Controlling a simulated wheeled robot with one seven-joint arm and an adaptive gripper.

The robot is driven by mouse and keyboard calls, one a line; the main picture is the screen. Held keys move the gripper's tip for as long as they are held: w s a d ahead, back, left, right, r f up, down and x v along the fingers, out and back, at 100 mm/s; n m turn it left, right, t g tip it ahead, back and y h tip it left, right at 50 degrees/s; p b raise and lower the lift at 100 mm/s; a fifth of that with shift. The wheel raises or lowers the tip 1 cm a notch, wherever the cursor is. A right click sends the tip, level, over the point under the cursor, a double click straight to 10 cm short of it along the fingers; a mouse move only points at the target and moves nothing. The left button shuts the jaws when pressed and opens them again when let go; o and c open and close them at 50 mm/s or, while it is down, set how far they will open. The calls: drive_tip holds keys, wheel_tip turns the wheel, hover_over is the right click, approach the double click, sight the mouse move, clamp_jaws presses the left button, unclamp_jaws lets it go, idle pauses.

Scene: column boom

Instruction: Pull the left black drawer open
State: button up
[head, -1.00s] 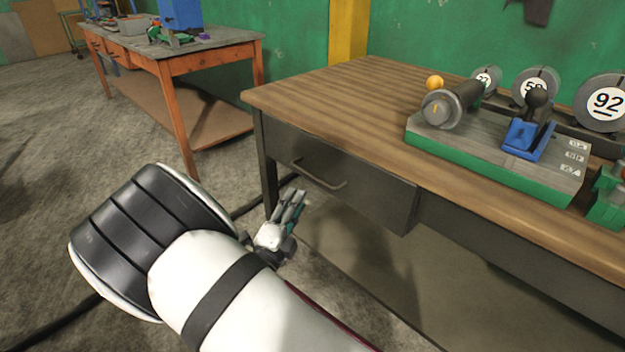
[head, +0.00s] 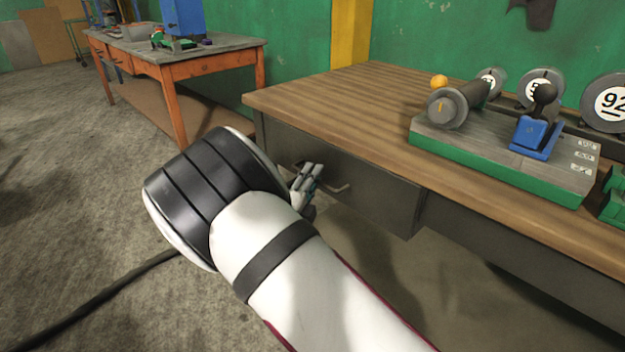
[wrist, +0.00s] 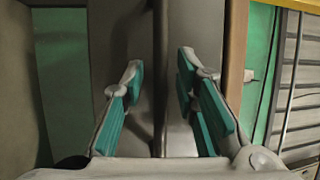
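The left black drawer (head: 385,200) is a dark metal front under the left part of the wooden-topped desk. Its front looks shut against the desk. Its bar handle (head: 341,188) shows just right of my gripper (head: 313,172), which covers the handle's left part in the head view. In the wrist view my gripper (wrist: 161,68) has its two teal-padded fingers apart, with grey metal surfaces and a dark vertical strip between and beyond them. I cannot tell whether the fingers touch the handle.
The desk top (head: 330,105) overhangs the drawer. On it stand a green-edged fixture (head: 480,160) with a grey cylinder and a blue lever block (head: 537,135), and numbered discs. An orange-legged table (head: 210,60) stands at the back left. The floor at left is clear apart from a cable.

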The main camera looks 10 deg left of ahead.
clamp_jaws()
drive_tip(key=shift+s+a, duration=0.1)
drive_tip(key=s+a+p, duration=0.3)
drive_tip(key=s+a, duration=0.7)
drive_tip(key=s, duration=0.3)
drive_tip(key=s+a+p, duration=0.4)
drive_tip(key=s+a, duration=0.7)
drive_tip(key=s, duration=0.3)
drive_tip(key=shift+s, duration=0.2)
drive_tip(key=shift+a+f, duration=0.1)
drive_tip(key=shift+o, duration=1.4)
unclamp_jaws()
